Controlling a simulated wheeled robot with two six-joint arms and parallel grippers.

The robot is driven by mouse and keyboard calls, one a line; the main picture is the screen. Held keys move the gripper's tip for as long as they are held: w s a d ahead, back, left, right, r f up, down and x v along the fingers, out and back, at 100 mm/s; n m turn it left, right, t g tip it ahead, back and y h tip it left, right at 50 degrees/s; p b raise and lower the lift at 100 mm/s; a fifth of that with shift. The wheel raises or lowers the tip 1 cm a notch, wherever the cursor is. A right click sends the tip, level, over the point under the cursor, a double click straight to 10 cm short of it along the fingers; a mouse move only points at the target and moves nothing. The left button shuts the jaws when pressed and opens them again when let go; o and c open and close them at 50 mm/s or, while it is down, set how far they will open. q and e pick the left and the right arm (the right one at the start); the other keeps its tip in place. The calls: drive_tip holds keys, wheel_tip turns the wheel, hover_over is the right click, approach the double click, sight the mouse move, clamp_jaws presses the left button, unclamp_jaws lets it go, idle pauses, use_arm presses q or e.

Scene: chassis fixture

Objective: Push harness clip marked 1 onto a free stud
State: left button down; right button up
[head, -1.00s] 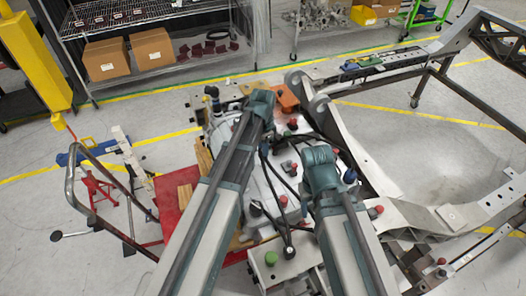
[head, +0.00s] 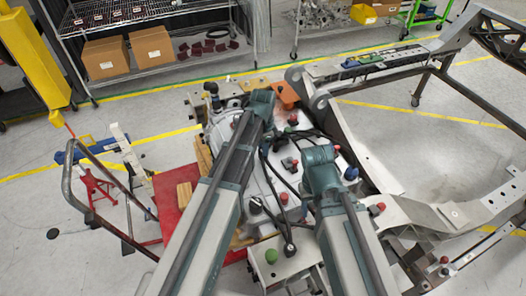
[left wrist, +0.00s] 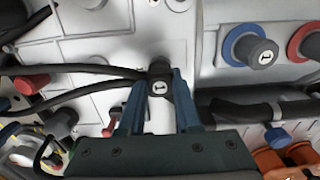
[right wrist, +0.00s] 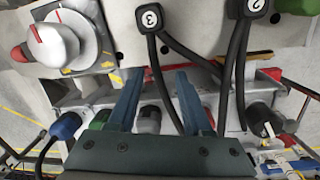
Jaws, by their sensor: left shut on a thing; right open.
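Harness clip 1 (left wrist: 158,86), a black block with a white label, is between the fingers of my left gripper (left wrist: 157,92), which is shut on it. Black cables run from it to the left. Behind it is a pale panel (left wrist: 100,48); whether the clip touches it I cannot tell. To its right are a grey stud with a blue ring (left wrist: 250,46) and a stud with a red ring (left wrist: 307,43), both apart from the clip. My right gripper (right wrist: 158,82) is open and empty, below clip 3 (right wrist: 150,18). Both fingertips are hidden in the head view.
Clip 2 (right wrist: 254,8) hangs on a cable at upper right in the right wrist view. A grey and red rotary knob (right wrist: 55,45) is at left. The metal chassis frame (head: 375,160) stands right of my arms. A red cart (head: 170,205) is at left.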

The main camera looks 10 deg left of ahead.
use_arm(q)
drive_tip(key=shift+f+b, duration=0.45)
drive_tip(key=shift+f, duration=0.05)
idle(0.4)
drive_tip(key=c, duration=0.5)
unclamp_jaws()
wheel_tip(320, 180, up, 6)
drive_tip(key=p, duration=0.6)
drive_tip(key=shift+r, duration=0.1)
